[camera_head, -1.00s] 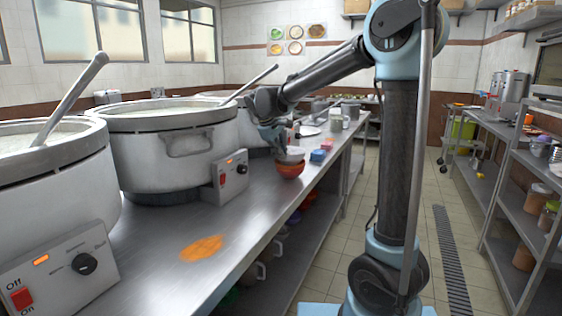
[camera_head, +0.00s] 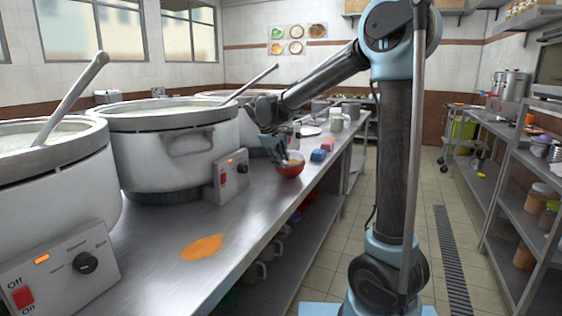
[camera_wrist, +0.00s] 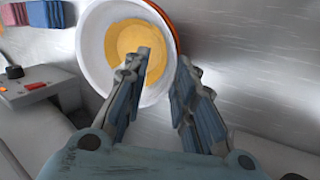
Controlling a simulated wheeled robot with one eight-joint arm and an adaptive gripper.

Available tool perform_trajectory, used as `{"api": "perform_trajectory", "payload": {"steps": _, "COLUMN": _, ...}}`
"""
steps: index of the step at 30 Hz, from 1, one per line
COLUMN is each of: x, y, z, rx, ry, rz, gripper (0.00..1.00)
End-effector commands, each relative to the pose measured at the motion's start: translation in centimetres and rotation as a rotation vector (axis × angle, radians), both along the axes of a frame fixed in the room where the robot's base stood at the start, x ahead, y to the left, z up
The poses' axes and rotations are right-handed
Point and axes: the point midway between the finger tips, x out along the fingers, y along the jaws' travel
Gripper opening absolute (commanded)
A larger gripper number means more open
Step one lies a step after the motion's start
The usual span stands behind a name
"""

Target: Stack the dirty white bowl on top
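The white bowl (camera_wrist: 97,52) has yellow-orange residue inside. In the wrist view it sits in an orange-red bowl (camera_wrist: 166,14), whose rim shows along its upper right edge. My gripper (camera_wrist: 163,62) is open. Its left finger is over the inside of the white bowl and its right finger is outside the rim. I cannot tell whether either finger touches the bowl.
Large stockpots (camera_head: 168,150) with control boxes (camera_head: 231,175) line the left of the counter (camera_head: 235,215). Blue and pink sponges (camera_head: 319,155) lie just beyond the bowls. An orange spill (camera_head: 202,247) is on the nearer counter, which is otherwise clear. Shelves (camera_head: 530,205) stand at right.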

Motion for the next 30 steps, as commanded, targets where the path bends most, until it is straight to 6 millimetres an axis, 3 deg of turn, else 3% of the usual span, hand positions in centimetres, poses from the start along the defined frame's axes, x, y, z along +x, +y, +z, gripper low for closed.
{"api": "perform_trajectory", "payload": {"steps": 8, "x": -0.8, "y": 0.4, "z": 2.1, "rx": 0.0, "ry": 0.0, "rz": 0.001, "gripper": 0.25}}
{"api": "perform_trajectory", "payload": {"steps": 21, "x": -3.9, "y": 2.5, "z": 9.1, "rx": 0.0, "ry": 0.0, "rz": 0.0, "gripper": 0.25}}
{"api": "perform_trajectory", "payload": {"steps": 30, "x": -4.6, "y": 3.0, "z": 10.8, "rx": 0.0, "ry": 0.0, "rz": -0.001, "gripper": 0.25}}
